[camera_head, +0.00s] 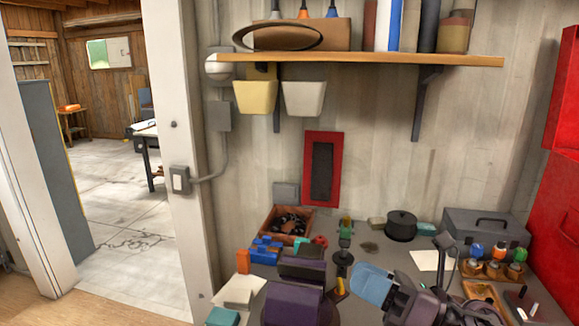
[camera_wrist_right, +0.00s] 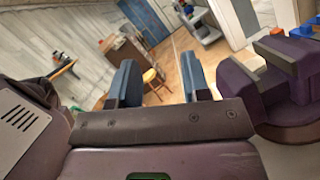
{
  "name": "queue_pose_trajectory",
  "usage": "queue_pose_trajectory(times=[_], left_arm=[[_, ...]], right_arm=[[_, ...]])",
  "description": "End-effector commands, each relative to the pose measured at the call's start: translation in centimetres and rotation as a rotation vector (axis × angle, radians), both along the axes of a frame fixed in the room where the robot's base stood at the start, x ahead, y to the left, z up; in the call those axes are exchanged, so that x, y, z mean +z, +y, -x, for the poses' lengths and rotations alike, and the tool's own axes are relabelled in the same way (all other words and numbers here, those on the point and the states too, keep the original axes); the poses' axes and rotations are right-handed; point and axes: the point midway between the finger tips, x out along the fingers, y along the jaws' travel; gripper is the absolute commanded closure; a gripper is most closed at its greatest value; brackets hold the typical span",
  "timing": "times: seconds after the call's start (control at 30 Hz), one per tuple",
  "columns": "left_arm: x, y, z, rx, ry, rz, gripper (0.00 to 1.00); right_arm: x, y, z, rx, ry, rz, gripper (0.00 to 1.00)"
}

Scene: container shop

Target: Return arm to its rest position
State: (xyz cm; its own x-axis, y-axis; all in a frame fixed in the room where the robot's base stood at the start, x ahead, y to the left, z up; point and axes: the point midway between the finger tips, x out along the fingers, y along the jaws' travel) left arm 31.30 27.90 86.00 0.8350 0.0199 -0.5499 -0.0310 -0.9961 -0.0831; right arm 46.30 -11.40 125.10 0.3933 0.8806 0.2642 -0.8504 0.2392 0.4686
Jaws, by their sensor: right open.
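My right gripper (camera_head: 372,284) is at the lower middle of the head view, over the front of the workbench. Its blue fingers point to the left there. In the right wrist view the two blue fingers (camera_wrist_right: 160,84) stand apart with nothing between them, so it is open and empty. Its dark purple wrist and arm links run off the bottom of the head view. My left gripper does not show in either view.
A purple and dark-grey blocky fixture (camera_head: 301,270) on a round base stands close left of my right gripper. Behind lie a black pot (camera_head: 401,225), a grey toolbox (camera_head: 487,228), small bottles and an open box (camera_head: 269,222). A wooden shelf (camera_head: 370,60) overhangs the bench.

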Motion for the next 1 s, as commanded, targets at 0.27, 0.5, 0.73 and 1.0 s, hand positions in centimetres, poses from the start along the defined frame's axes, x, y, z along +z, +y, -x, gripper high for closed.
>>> queue_pose_trajectory(times=[0.27,0.5,0.73,1.0], left_arm=[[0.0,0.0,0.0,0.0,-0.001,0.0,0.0],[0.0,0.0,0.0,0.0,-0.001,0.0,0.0],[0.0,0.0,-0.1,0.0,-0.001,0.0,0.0],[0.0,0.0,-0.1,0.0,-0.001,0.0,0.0]], right_arm=[[-1.5,-5.9,-1.7,-0.326,0.482,-0.573,0.57],[-7.6,-12.2,-0.8,-0.629,0.909,-1.039,0.57],[-15.9,-16.4,4.1,-0.95,1.307,-1.457,0.57],[-22.9,-17.5,12.0,-1.29,1.649,-1.799,0.57]])
